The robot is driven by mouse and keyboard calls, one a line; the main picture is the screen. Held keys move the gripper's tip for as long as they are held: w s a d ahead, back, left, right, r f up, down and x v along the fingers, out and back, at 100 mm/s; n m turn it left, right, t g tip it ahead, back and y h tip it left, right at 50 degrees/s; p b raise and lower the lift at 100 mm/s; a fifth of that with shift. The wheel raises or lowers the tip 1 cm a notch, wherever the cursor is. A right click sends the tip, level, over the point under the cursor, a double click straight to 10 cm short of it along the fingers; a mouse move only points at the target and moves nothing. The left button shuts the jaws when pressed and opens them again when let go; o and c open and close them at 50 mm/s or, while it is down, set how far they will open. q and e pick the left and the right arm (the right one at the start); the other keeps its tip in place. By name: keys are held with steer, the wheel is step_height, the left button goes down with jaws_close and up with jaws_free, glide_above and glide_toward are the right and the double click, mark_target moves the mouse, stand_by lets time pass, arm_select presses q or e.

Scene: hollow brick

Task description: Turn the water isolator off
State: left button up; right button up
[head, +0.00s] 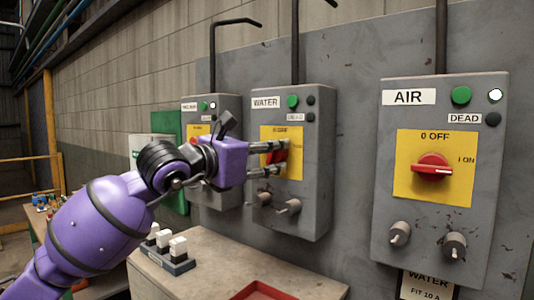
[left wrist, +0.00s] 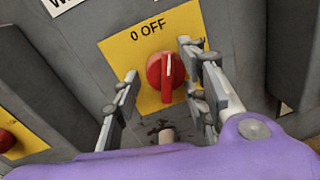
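The WATER isolator box (head: 320,170) is grey with a yellow plate and a red rotary handle (head: 279,155). In the left wrist view the red handle (left wrist: 166,77) stands nearly upright, its white line pointing up, slightly right of the "0 OFF" direction on the tilted yellow plate (left wrist: 190,25). My left gripper (head: 268,158) is at the front of this box. Its fingers (left wrist: 160,85) are open, one on each side of the handle, with a visible gap on the left; contact on the right is unclear. My right gripper is not in view.
The AIR box (head: 388,170) stands at right, its red handle (head: 432,168) horizontal, pointing at "I ON". Another isolator box (head: 225,190) is behind my gripper. A bench (head: 220,262) below carries a switch block (head: 170,262) and a red tray (head: 262,291).

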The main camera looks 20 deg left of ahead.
arm_select(q)
steer(key=c, duration=0.8)
steer(key=shift+d+n, duration=0.1)
steer(key=shift+n, duration=0.9)
steer(key=n, duration=0.2)
steer(key=shift+f+n, duration=0.15)
steer(key=shift+n, duration=0.25)
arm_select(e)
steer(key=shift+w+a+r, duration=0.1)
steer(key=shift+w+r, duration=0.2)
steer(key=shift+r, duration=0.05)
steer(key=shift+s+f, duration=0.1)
arm_select(q)
steer(key=o, duration=0.9)
steer(key=shift+c, duration=0.2)
steer(key=shift+o, duration=0.9)
steer(key=shift+a, duration=0.25)
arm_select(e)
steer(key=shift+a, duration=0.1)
